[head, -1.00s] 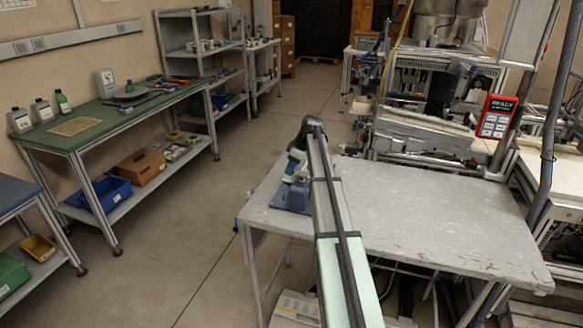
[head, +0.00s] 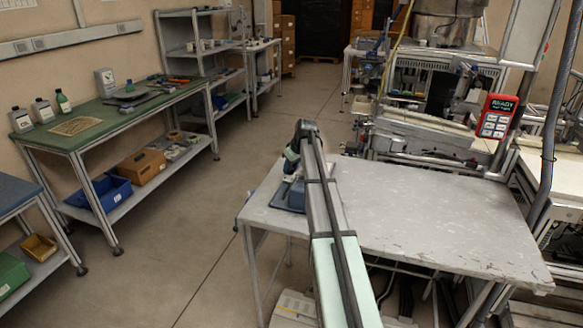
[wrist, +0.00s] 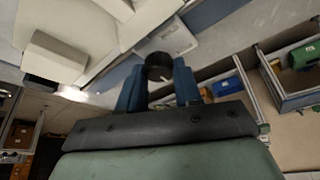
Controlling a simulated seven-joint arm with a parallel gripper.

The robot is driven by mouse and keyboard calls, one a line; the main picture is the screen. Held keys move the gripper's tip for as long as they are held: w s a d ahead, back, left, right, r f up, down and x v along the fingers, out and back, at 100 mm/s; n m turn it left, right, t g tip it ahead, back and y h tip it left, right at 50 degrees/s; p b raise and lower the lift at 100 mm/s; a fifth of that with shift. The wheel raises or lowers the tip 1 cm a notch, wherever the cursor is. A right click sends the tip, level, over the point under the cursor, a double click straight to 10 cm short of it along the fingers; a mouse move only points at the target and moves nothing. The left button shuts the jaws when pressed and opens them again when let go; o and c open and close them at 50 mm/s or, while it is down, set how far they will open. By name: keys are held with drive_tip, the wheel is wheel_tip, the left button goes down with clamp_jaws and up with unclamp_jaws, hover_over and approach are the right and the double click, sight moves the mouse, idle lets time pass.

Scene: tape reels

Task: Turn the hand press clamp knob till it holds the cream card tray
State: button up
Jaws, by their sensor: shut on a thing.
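In the wrist view, my gripper (wrist: 159,78) has its two blue fingers on either side of a round black knob (wrist: 158,62) and is shut on it. A white mark shows beside the knob. In the head view, the blue base of the hand press (head: 290,195) stands on the left part of the grey table. My arm covers much of the press there, and the knob and fingertips are hidden. I cannot make out the cream card tray for certain in either view, nor whether the clamp touches it.
The grey worktable (head: 430,220) is bare to the right of my arm. A green-topped bench (head: 95,125) with bottles stands at the left, across a clear floor aisle. Machinery with a red READY panel (head: 497,117) is behind the table at the right.

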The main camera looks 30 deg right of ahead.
drive_tip(key=shift+m+h, duration=0.3)
drive_tip(key=shift+m, duration=0.5)
drive_tip(key=o, duration=1)
drive_tip(key=shift+o, duration=0.2)
drive_tip(key=shift+r, duration=0.1)
drive_tip(key=v, duration=1.3)
drive_tip(key=shift+s+r, duration=0.25)
drive_tip(key=shift+s, duration=0.05)
drive_tip(key=shift+a, duration=0.15)
